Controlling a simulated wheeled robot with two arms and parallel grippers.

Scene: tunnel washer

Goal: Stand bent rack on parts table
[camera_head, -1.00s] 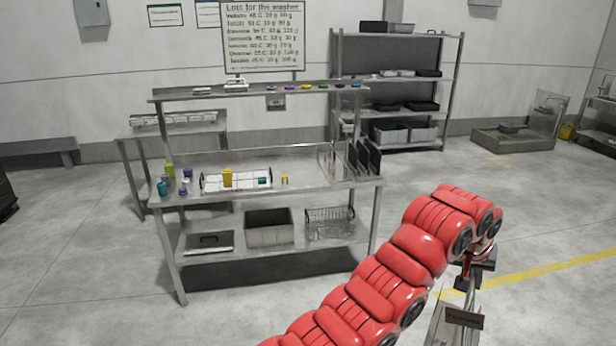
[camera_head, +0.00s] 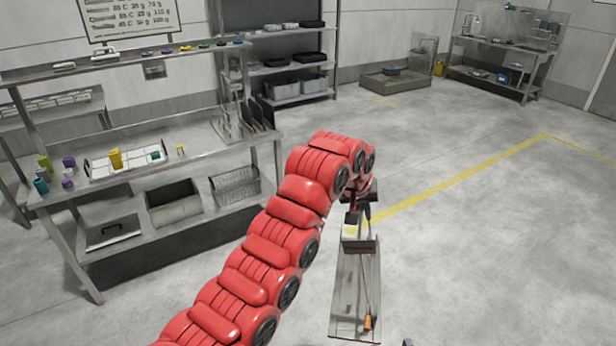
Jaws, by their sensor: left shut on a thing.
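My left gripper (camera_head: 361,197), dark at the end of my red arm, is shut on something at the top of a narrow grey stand. The arm hides much of it, and I cannot tell whether it is the bent rack. Just below the fingers are a pale block (camera_head: 357,231) and a dark label plate (camera_head: 359,245). A steel table (camera_head: 140,133) on the left holds a white tray, small coloured parts and, at its right end, a wire rack with dark upright plates (camera_head: 262,112).
The narrow grey stand (camera_head: 346,285) has an orange-handled tool (camera_head: 367,322) near its front end. A grey bin (camera_head: 172,205) and a wire basket (camera_head: 236,186) sit on the steel table's lower shelf. Open floor (camera_head: 470,240) with a yellow line lies to the right.

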